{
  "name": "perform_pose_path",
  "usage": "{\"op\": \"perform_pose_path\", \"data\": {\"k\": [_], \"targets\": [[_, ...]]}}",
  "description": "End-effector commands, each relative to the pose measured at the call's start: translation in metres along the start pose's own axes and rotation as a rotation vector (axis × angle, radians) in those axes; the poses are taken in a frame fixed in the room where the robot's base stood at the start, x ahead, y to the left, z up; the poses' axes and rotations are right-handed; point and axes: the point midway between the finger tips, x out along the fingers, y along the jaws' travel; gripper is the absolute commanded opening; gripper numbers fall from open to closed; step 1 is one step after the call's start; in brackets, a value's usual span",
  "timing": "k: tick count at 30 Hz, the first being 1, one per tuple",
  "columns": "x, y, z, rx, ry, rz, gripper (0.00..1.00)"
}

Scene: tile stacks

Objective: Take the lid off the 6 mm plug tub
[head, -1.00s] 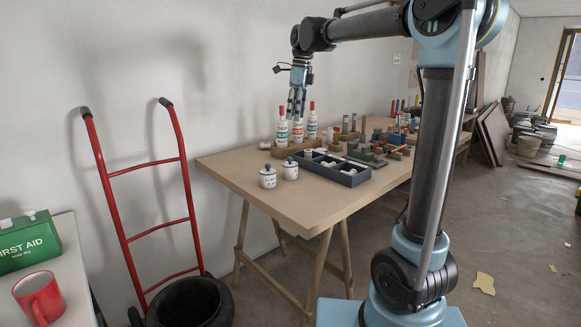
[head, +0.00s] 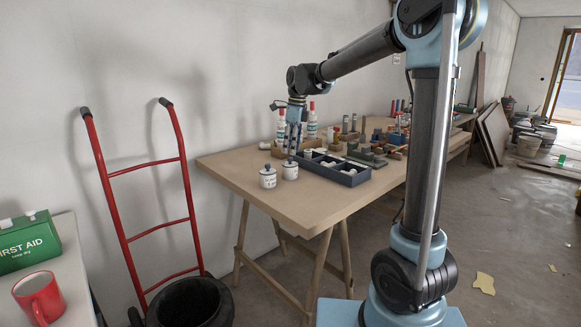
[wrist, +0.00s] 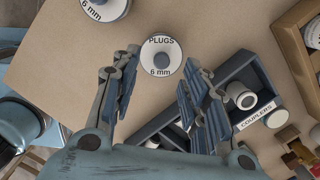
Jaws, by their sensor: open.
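The 6 mm plug tub is a small white tub (head: 290,173) with a dark-knobbed lid. It stands near the front left of the workbench. In the wrist view, the lid (wrist: 149,50) reads "PLUGS 6 mm" around its dark knob (wrist: 161,59) and hides most of the tub. My gripper (head: 290,152) points down just above this tub. It is open and empty, with the lid between and just beyond its fingertips in the wrist view. A second similar tub (head: 268,180) stands to the left; in the wrist view its lid (wrist: 96,12) shows "6 mm", and the rest is cut off.
A dark divided tray (head: 345,179) with white pieces lies right of the tubs; one section is labelled "COUPLERS". A wooden crate with red-capped bottles (head: 311,121) stands behind. The bench top (head: 235,172) is bare left of the tubs.

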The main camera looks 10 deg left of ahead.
Motion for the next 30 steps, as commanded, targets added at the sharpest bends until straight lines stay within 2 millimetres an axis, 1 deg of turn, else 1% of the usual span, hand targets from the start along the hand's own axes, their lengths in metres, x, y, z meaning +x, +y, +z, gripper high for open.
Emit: {"op": "perform_pose_path", "data": {"k": [1, 3, 8, 12, 17, 21, 24, 30], "targets": [[0.008, -0.002, 0.0, 0.0, 0.0, 0.0, 0.41], [0.018, -0.003, 0.0, 0.0, 0.0, 0.0, 0.41], [0.035, -0.003, 0.0, 0.0, 0.0, 0.0, 0.41], [0.04, -0.003, 0.0, 0.0, 0.0, 0.0, 0.41], [0.04, -0.003, 0.0, 0.0, 0.0, 0.0, 0.41], [0.04, -0.003, 0.0, 0.0, 0.0, 0.0, 0.2], [0.04, -0.003, 0.0, 0.0, 0.0, 0.0, 0.07], [0.04, -0.003, 0.0, 0.0, 0.0, 0.0, 0.06]]}}
